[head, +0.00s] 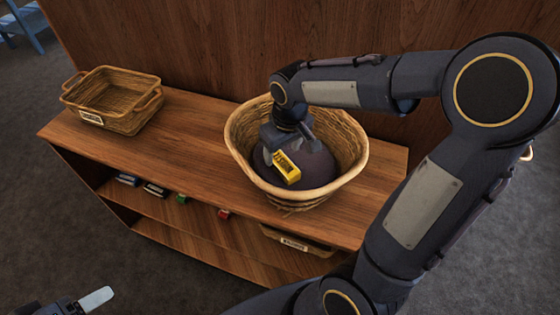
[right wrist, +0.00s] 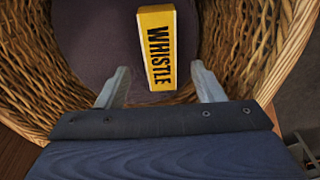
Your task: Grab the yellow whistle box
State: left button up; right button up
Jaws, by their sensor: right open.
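The yellow whistle box (head: 287,166) lies in the round wicker basket (head: 240,170) on the wooden shelf unit, on a dark cushion-like lining (head: 318,165). In the right wrist view the box (right wrist: 157,48) shows its black WHISTLE lettering, and its near end lies between my fingertips. My right gripper (right wrist: 161,80) is open, with one finger on each side of the box and a gap to both. The right arm hides part of the basket in the head view. My left gripper (head: 98,299) shows only in part at the bottom left, away from the shelf.
A rectangular wicker basket (head: 112,98) with a label stands at the left of the shelf top (head: 190,135). Several small boxes and a labelled wicker tray (head: 295,242) sit on the lower shelf. The round basket's woven wall surrounds my right gripper. The shelf top between the baskets is clear.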

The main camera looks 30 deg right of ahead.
aim_at(281, 161)
jog(key=shift+w+f, duration=0.1)
jog(key=shift+f, duration=1.7)
jog(key=c, duration=1.1)
jog(key=shift+o, duration=0.2)
jog(key=shift+r, duration=0.1)
